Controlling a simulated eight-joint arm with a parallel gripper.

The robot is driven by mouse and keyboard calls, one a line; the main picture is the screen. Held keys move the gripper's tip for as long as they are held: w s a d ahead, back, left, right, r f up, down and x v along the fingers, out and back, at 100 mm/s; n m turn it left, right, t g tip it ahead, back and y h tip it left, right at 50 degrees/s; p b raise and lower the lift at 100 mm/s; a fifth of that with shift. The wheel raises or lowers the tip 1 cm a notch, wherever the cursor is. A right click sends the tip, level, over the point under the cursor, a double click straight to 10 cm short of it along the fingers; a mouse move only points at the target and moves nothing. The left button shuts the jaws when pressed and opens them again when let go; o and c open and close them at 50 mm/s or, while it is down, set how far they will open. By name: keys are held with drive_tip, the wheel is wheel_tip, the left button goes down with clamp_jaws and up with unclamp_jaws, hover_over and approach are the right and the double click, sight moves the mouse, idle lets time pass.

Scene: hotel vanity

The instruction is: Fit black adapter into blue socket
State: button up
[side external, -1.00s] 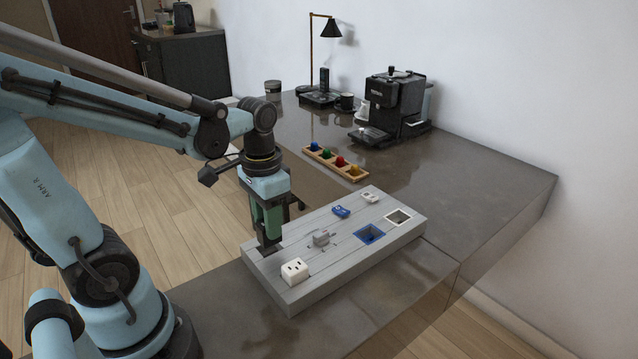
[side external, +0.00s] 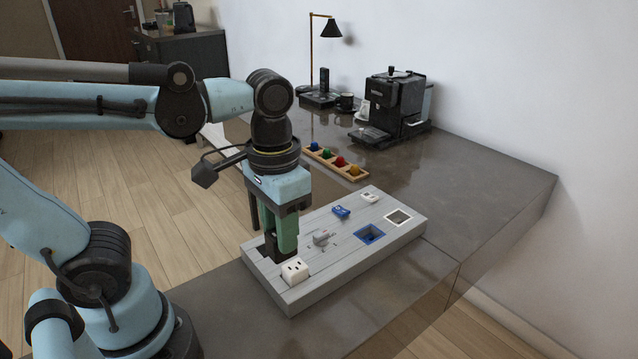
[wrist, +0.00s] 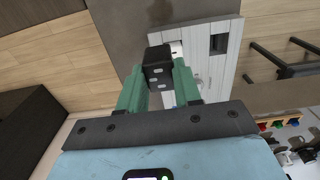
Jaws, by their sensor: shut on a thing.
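My gripper (side external: 281,248) points down over the near-left end of the grey board and is shut on the black adapter. In the wrist view the black adapter (wrist: 157,66) sits between the green fingertips, its prong face turned toward the camera. The blue socket (side external: 369,235) is a blue-rimmed square recess farther right on the board, apart from the gripper; it looks empty. The gap between the adapter and the board is hard to judge.
The grey board (side external: 345,254) also holds a white outlet block (side external: 295,270) close beside my gripper, a small grey plug (side external: 321,237), a blue piece (side external: 341,211), a white piece (side external: 369,197) and a white-rimmed recess (side external: 398,217). A rack of coloured knobs (side external: 336,163) lies behind.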

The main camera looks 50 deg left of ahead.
idle(0.3)
drive_tip(key=w+a, duration=0.2)
drive_tip(key=w, duration=2)
drive_tip(key=shift+a+f, duration=0.1)
drive_tip(key=shift+f, duration=5.25)
drive_tip(key=o, duration=1.1)
drive_tip(key=shift+o, duration=0.2)
